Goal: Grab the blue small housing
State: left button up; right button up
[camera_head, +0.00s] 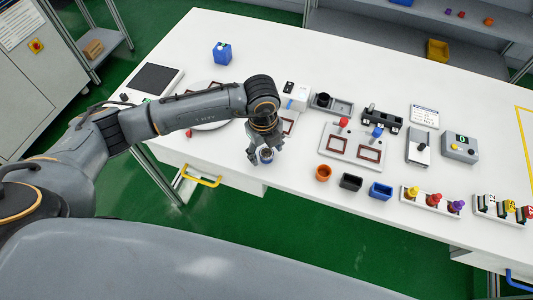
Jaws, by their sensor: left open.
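My left gripper (265,154) reaches in from the left and points down near the front edge of the white table. A blue open rectangular housing (380,191) stands farther right along the front edge. My right gripper is not in view.
An orange round cup (323,173) and a black open box (350,182) stand right of the gripper. Behind them is a plate with red and blue knobs (353,146). A blue box (222,53) stands at the back left. The white table (330,50) is clear at the back middle.

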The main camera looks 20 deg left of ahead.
pick_arm(q)
jog(key=c, duration=0.9)
jog(key=shift+r, duration=0.2)
